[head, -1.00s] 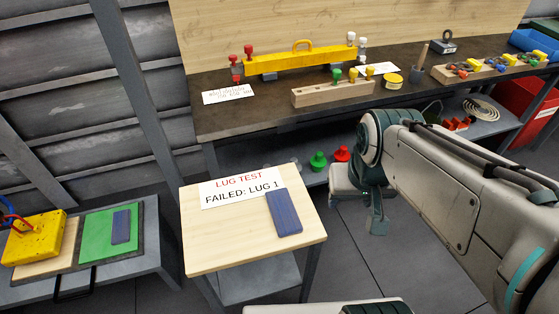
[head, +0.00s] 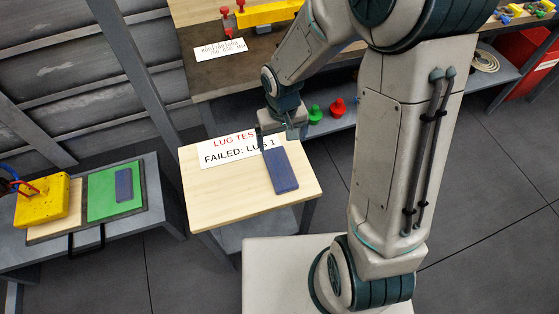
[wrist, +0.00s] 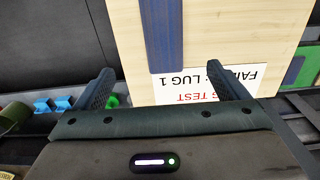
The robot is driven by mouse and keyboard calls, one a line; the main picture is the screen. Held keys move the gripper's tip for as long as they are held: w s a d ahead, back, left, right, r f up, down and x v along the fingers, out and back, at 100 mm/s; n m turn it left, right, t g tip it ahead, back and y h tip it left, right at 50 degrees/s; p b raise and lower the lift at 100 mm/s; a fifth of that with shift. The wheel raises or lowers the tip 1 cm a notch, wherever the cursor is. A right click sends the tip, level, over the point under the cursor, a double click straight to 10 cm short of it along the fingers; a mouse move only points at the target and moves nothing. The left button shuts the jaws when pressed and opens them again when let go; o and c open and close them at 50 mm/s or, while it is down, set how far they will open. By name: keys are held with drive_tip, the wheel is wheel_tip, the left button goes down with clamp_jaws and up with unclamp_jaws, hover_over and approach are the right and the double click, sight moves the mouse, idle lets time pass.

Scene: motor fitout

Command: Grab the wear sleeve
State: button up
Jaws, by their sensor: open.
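A blue oblong piece (head: 281,170), which looks like the wear sleeve, lies flat on a small wooden-topped table (head: 222,205). A similar blue piece (head: 124,184) lies on a green mat (head: 100,197) at the left. My gripper (head: 284,133) is at the far end of the tabletop piece, close over it in the head view. In the wrist view my gripper (wrist: 160,80) is open with nothing between its fingers. The blue piece (wrist: 162,35) lies ahead, roughly in line with the gap. I cannot tell the exact height between them.
A sign (head: 228,149) reading "LUG TEST FAILED: LUG 1" lies on the table, partly hidden by my gripper. A yellow block (head: 42,202) stands left of the green mat. A dark workbench (head: 225,75) stands behind. Green (head: 315,115) and red (head: 337,107) pieces sit on its lower shelf.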

hover_over(280, 167)
drive_tip(key=f, duration=0.8)
drive_tip(key=shift+s+f, duration=0.2)
drive_tip(key=shift+f, duration=0.2)
drive_tip(key=shift+w+f+p, duration=0.15)
drive_tip(key=shift+f+p, duration=0.15)
drive_tip(key=shift+f, duration=2.45)
drive_tip(key=c, duration=1.1)
